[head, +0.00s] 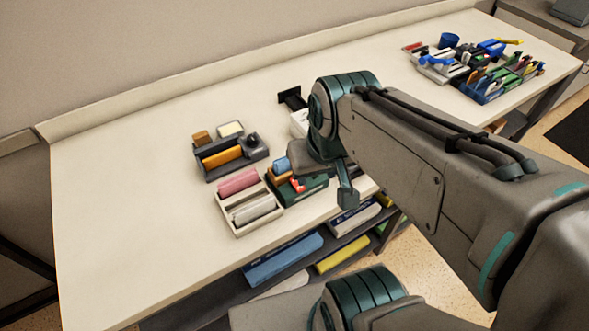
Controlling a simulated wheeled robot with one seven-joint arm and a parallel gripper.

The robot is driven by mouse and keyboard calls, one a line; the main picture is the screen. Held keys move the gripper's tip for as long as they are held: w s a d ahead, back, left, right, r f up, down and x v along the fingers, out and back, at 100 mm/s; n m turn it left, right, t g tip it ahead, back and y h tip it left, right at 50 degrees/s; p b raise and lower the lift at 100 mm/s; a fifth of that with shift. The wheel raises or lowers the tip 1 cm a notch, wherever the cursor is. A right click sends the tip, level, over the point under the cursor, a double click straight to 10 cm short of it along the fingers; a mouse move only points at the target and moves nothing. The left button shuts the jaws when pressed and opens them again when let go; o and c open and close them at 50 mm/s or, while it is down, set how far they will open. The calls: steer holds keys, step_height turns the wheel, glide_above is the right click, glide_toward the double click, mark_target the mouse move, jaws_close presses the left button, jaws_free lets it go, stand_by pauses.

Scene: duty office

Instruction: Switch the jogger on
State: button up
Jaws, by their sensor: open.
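I cannot tell for certain which thing is the jogger, and no switch can be made out. A white object (299,122) with a black part (291,98) behind it stands on the table, mostly hidden by my arm. My gripper (326,180) is open over the table's front part, seen from behind and partly covered by my wrist. One dark finger points down near the front edge. Just left of it, a dark green tray (313,189) holds a blue roll and small red and tan pieces. I cannot tell whether the gripper touches anything.
A dark tray (207,176) with an orange roll and a white tray (237,232) with pink and grey rolls stand left. Several trays of stationery, one a blue crate (487,97), fill the far right. The table (110,190) is clear at left. A shelf (215,301) lies below.

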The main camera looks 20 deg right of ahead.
jaws_close()
stand_by(1.5)
